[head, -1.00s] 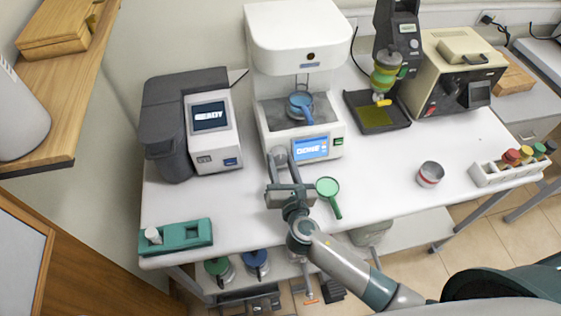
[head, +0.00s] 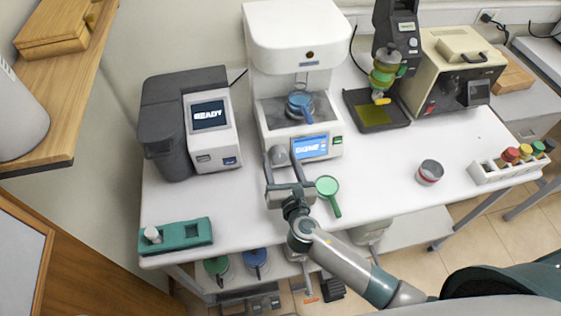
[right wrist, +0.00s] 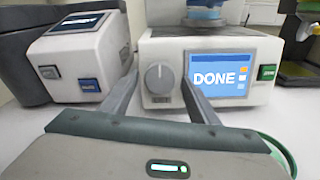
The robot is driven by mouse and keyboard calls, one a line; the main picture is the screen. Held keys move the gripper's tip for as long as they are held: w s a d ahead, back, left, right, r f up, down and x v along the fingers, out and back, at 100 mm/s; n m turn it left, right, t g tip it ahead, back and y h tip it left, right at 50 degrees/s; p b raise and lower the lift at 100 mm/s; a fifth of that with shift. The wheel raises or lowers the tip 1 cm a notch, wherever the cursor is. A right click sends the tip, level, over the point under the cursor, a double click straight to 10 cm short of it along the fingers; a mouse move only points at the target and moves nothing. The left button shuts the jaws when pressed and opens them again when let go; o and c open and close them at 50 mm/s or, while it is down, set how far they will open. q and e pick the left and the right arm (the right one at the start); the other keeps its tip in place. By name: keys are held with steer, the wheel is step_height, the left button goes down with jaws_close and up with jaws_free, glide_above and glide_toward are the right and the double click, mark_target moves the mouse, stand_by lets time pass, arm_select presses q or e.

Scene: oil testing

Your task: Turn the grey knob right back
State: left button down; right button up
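The round grey knob (right wrist: 158,78) is on the front of the white tester, left of its blue screen (right wrist: 220,75), which reads DONE. A small light mark near its top points about straight up. In the head view the knob (head: 278,155) shows between my right fingers. The right gripper (head: 280,160) comes from the front edge of the table. My left gripper is not in view.
A grey machine reading READY (head: 208,115) stands left. A green block (head: 176,237) lies front left. A small round tin (head: 430,172) is at right, with clear table between.

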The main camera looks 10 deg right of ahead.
steer(key=shift+s, duration=0.1)
steer(key=shift+s+b, duration=0.3)
steer(key=shift+s, duration=0.35)
steer(key=s+r+b, duration=0.2)
steer(key=s+b, duration=0.3)
steer(key=s, duration=1)
steer(key=shift+s, duration=0.4)
steer(key=shift+s+d, duration=0.1)
